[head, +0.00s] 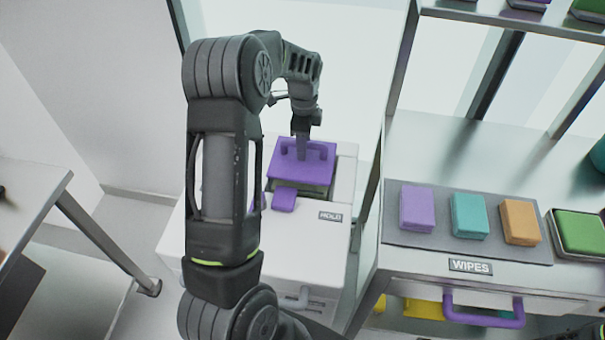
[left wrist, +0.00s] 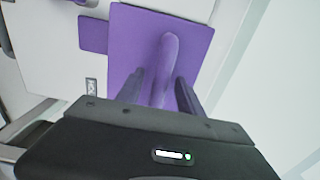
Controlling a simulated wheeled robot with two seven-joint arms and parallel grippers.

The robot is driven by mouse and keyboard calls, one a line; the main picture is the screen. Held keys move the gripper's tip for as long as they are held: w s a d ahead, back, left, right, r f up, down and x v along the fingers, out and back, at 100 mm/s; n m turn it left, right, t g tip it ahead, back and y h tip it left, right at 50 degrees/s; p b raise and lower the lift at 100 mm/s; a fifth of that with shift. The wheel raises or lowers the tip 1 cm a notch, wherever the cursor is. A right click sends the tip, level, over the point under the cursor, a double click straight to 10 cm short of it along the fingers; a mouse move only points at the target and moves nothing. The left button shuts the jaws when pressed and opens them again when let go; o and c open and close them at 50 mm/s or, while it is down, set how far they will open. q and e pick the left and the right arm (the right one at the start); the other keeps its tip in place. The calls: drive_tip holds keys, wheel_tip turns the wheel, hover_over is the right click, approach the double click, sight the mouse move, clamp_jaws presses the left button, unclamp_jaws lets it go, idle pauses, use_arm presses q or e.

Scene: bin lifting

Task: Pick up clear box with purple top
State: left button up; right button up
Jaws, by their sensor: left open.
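The clear box with the purple top (head: 290,173) stands on a white cabinet labelled HOLD. Its purple lid carries a raised purple bar handle, and only a narrow strip of the clear body shows below the lid. In the left wrist view the lid (left wrist: 128,42) fills the upper middle. The handle (left wrist: 168,50) runs between the two fingers. My left gripper (head: 302,150) points down at the lid. It is open, with one finger (left wrist: 161,92) on each side of the handle and a gap showing beside it. My right gripper is not seen.
A small purple block (head: 284,200) lies in front of the box on the white cabinet (head: 250,232). At the right, a metal bench labelled WIPES holds purple (head: 417,209), teal (head: 469,215) and orange (head: 521,222) pads on a grey mat. A grey table (head: 30,185) stands left.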

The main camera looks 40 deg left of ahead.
use_arm(q)
drive_tip(key=shift+f, duration=0.25)
drive_tip(key=shift+f, duration=0.25)
idle(0.8)
clamp_jaws()
idle(0.5)
drive_tip(key=shift+r, duration=0.1)
idle(0.9)
